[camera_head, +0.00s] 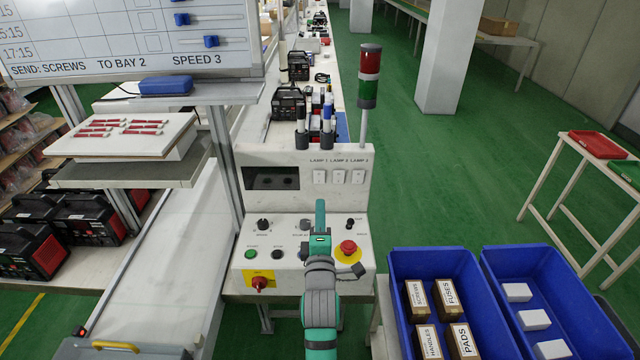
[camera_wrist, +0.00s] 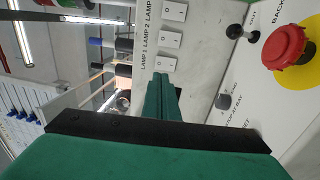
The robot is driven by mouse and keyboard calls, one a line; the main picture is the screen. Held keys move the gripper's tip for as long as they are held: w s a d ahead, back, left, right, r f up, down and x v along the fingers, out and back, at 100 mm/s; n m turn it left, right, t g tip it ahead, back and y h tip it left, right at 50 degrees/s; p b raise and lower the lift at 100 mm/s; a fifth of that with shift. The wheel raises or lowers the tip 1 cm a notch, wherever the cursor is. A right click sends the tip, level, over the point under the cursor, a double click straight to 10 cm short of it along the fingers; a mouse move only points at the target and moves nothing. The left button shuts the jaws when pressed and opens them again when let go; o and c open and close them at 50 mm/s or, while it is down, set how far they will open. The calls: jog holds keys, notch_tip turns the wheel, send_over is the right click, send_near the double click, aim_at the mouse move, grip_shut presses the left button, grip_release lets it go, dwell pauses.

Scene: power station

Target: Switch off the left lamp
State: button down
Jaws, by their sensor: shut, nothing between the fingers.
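A white upright panel on the control console carries three white rocker switches in a row, labelled LAMP 1, LAMP 2 and LAMP 3. The left one is the LAMP 1 switch (camera_head: 319,177); it is also in the wrist view (camera_wrist: 165,64), where the row looks turned on its side. The LAMP 2 switch (camera_head: 338,177) and LAMP 3 switch (camera_head: 357,177) are to its right. My gripper (camera_head: 320,204) is shut and empty, in front of the panel and just below the LAMP 1 switch in the head view. In the wrist view its fingertips (camera_wrist: 157,76) appear close to that switch; I cannot tell whether they touch.
The console has a red mushroom button (camera_head: 348,247), a green button (camera_head: 251,254), a red rotary switch (camera_head: 260,283) and black knobs. A red and green signal tower (camera_head: 369,75) stands behind the panel. Blue bins (camera_head: 400,300) with boxes stand at the right.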

jog(key=w, duration=0.3)
jog(key=w+r, duration=0.1)
jog(key=w, duration=0.6)
jog(key=shift+r, duration=0.15)
jog(key=shift+w+r, duration=0.15)
jog(key=shift+w, duration=0.05)
jog(key=shift+s, duration=0.2)
send_near(320, 174)
jog(key=s+r, duration=0.2)
jog(key=s, duration=0.5)
jog(key=shift+s+r, duration=0.2)
